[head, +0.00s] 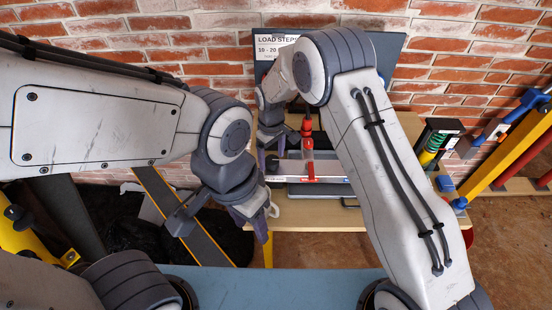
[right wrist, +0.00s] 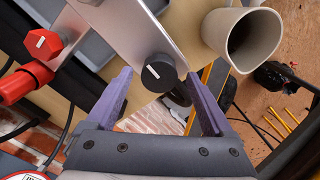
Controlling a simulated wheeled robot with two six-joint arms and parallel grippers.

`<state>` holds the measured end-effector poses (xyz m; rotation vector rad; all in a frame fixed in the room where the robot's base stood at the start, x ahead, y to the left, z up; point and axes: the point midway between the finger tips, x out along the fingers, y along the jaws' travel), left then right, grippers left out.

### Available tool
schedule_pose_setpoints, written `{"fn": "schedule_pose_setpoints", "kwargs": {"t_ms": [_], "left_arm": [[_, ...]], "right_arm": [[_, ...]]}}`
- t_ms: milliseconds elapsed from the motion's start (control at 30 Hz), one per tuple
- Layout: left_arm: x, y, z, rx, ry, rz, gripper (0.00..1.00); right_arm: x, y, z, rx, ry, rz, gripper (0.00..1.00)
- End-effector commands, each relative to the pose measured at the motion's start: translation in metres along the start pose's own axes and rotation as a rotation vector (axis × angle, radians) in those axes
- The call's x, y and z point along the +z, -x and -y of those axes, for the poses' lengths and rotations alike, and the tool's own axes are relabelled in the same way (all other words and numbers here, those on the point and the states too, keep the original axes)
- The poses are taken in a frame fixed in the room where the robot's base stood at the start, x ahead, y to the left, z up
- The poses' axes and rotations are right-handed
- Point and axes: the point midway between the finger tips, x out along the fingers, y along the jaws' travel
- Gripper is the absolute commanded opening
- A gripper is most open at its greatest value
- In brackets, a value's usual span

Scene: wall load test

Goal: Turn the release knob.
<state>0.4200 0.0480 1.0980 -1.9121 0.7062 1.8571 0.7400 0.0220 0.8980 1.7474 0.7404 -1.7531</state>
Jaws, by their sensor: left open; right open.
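A round black knob (right wrist: 158,72) with a white mark sits on a pale metal plate (right wrist: 120,25) in the right wrist view. A red hexagonal knob (right wrist: 42,43), also with a white mark, is at the left of that view. No label tells which is the release knob. My right gripper (right wrist: 159,84) is open, with its two purple fingers on either side of the black knob; contact cannot be told. My left gripper (head: 248,212) is open in the head view, lower and beside a pale mug (head: 272,209).
The mug also shows in the right wrist view (right wrist: 240,35), right of the plate. A wooden table (head: 300,216) carries the equipment below a load-steps sign (head: 277,45). A brick wall stands behind. A yellow-and-blue frame (head: 510,150) is at the right.

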Motion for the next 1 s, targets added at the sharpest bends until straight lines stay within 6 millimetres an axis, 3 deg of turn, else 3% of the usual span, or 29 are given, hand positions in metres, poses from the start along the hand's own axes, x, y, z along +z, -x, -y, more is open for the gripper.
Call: {"fn": "schedule_pose_setpoints", "kwargs": {"t_ms": [300,500,1000], "left_arm": [[0.001,-0.014,0.001,0.0,0.0,0.0,0.5],[0.001,-0.018,0.001,0.0,0.0,0.0,0.5],[0.001,-0.018,0.001,0.0,0.0,0.0,0.5]], "right_arm": [[-0.001,0.06,0.0,0.001,0.001,-0.003,0.86],[0.0,0.088,0.001,0.0,0.001,0.0,0.86],[0.001,0.096,0.001,-0.001,0.001,0.003,0.86]]}}
